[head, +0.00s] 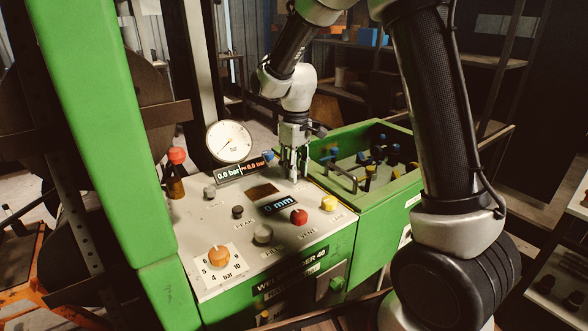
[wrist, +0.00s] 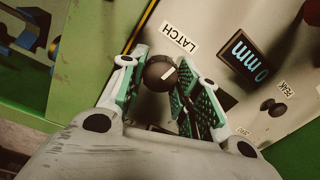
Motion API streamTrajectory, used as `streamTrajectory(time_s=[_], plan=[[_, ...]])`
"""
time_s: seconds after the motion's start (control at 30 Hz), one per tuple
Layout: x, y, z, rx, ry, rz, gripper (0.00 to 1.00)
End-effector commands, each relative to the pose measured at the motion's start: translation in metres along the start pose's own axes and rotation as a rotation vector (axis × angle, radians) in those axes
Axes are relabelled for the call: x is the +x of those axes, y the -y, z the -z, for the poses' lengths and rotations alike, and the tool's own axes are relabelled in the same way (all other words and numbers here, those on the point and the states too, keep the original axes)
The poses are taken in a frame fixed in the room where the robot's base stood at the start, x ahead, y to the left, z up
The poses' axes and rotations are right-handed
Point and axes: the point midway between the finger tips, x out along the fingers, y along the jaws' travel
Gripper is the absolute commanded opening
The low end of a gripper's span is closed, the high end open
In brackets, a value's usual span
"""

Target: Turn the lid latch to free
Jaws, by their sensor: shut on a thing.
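The lid latch is a round dark knob with a pale pointer line (wrist: 160,73), beside the LATCH label (wrist: 179,38) in the wrist view. My gripper (wrist: 161,82) is shut on the knob, with a green-padded finger on each side of it. The pointer line slants across the knob's face. In the head view my gripper (head: 292,174) reaches down to the far right part of the grey control panel (head: 205,240).
On the panel are a pressure gauge (head: 228,141), a red knob (head: 299,216), a yellow knob (head: 328,203), an orange dial (head: 217,257) and a 0 mm display (head: 280,205). A green bin (head: 375,190) with several parts adjoins at right. A green post (head: 100,120) stands at left.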

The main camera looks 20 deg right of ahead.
Motion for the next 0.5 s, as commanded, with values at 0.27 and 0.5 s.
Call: streamTrajectory(time_s=[0.27, 0.5], plan=[[-0.0007, -0.0003, 0.001, -0.13, 0.004, -0.002, 0.08], [-0.0008, -0.0003, 0.0011, -0.174, 0.006, -0.002, 0.08]])
